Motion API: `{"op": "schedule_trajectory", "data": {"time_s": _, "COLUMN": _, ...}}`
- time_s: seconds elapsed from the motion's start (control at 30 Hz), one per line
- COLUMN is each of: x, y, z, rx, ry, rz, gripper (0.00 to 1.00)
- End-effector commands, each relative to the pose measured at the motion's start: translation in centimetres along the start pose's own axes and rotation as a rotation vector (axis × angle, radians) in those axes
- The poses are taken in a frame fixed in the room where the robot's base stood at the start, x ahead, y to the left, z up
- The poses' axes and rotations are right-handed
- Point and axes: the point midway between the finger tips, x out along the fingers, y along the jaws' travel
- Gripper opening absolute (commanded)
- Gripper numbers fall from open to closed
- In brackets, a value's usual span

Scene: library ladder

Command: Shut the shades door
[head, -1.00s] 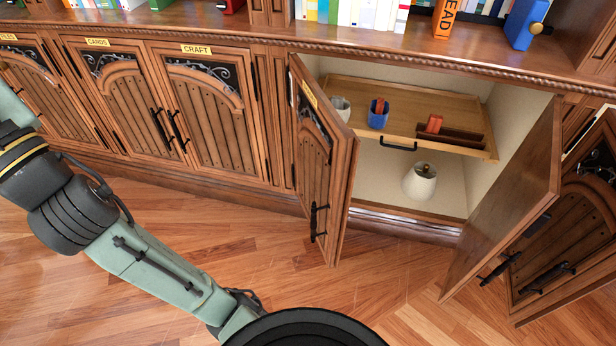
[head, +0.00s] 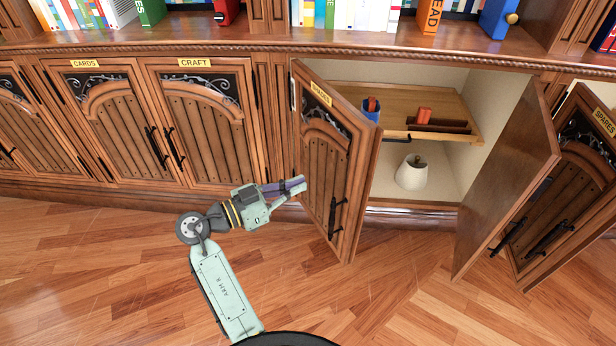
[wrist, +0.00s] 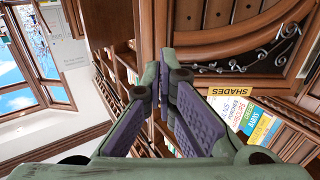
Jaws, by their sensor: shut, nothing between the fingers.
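The shades door (head: 325,190) is the carved wooden left door of the open cabinet in the head view. It stands swung outward, hinged at its left, with a yellow label and a black handle (head: 336,215). My gripper (head: 302,184) is shut and empty, at the left part of the door's outer face. I cannot tell whether it touches. In the wrist view the shut fingertips (wrist: 160,78) are in the middle, and the upper door with its "SHADES" label (wrist: 229,91) is at the right.
The cabinet's right door (head: 508,185) is also open, beside the spares door (head: 590,170). Inside are a wooden drawer (head: 455,105) with a blue cup (head: 371,112), and a white lampshade (head: 412,173) below. Closed craft and cards doors (head: 205,130) lie left. Floor in front is clear.

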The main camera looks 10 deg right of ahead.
Motion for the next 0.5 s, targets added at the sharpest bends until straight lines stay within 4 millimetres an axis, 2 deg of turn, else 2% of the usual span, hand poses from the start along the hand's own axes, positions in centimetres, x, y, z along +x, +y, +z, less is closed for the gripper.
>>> {"op": "schedule_trajectory", "data": {"time_s": 0.5, "x": 10.2, "y": -0.1, "z": -0.3, "rx": -0.002, "ry": -0.002, "rz": -0.001, "gripper": 0.00}}
